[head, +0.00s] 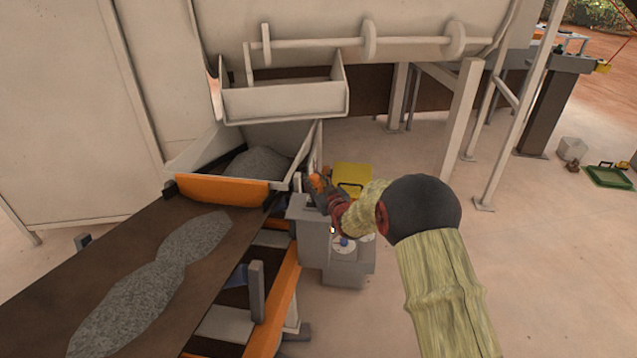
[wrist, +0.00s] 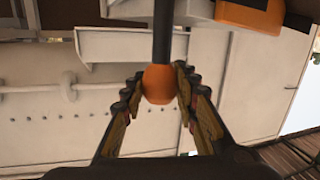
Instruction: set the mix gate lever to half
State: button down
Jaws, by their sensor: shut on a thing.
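The mix gate lever shows in the wrist view as a dark rod (wrist: 163,38) ending in an orange ball knob (wrist: 159,84). My gripper (wrist: 160,88) has its fingers closed on both sides of this knob. In the head view my gripper (head: 322,190) is at the lever, right of the hopper mouth, and the orange knob (head: 315,182) is partly hidden by the fingers. The orange gate plate (head: 222,190) lies across the front of the hopper mouth. Lever marks for half cannot be made out.
Grey mix (head: 258,164) sits in the hopper, and more mix (head: 150,285) lies along the brown belt (head: 60,270). A grey box with dials (head: 345,255) stands below my gripper. A yellow container (head: 352,175) is behind it. Open floor lies to the right, past white posts.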

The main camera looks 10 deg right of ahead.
jog(key=shift+a, duration=0.1)
jog(key=c, duration=1.4)
grip_release()
jog(key=shift+s, duration=0.15)
jog(key=v, duration=1.1)
jog(key=shift+s+d, duration=0.2)
jog(key=shift+s, duration=0.2)
